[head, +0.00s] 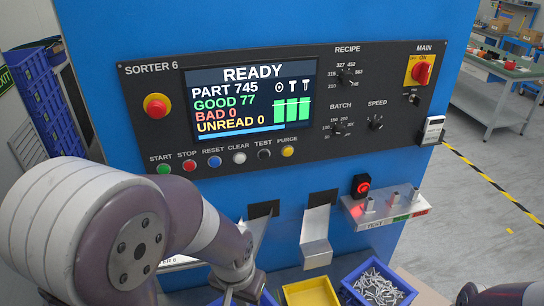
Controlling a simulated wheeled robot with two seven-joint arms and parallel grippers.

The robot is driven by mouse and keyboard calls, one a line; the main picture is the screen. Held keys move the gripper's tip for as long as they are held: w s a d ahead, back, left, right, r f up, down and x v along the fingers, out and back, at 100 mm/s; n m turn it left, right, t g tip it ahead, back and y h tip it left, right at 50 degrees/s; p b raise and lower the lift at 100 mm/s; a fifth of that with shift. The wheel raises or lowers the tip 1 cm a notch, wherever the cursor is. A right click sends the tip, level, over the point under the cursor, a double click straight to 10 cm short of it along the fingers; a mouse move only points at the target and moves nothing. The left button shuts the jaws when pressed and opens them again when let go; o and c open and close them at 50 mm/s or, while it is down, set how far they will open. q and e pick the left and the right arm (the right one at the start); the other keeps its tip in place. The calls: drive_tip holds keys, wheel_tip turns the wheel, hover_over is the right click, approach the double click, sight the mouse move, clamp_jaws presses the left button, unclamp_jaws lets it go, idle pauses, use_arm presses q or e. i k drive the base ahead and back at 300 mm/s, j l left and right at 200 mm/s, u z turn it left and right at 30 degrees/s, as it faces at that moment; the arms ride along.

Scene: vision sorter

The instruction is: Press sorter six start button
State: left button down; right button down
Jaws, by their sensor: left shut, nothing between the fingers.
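The green START button (163,169) is the leftmost in a row of small buttons on the black SORTER 6 panel (150,82). It shows just above my left arm, and its label is readable. The screen (250,100) reads READY, PART 745, GOOD 77, BAD 0 and UNREAD 0. My left gripper (238,296) is at the bottom edge, low in front of the blue machine and well below the button row. It is shut and empty, and its tips are partly cut off.
Red STOP (189,165) and blue RESET (214,161) sit right of START, and a red emergency button (156,106) above. A yellow bin (311,292) and a blue bin of metal parts (376,286) stand below. A test shelf (385,209) juts out at right.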

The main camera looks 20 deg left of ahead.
sight(162, 169)
drive_tip(key=j+z, duration=0.25)
drive_tip(key=k+z, duration=0.1)
drive_tip(key=z, duration=0.2)
drive_tip(key=k+j, duration=0.3)
drive_tip(key=j, duration=0.15)
drive_tip(key=k+j, duration=0.3)
drive_tip(key=j, duration=0.15)
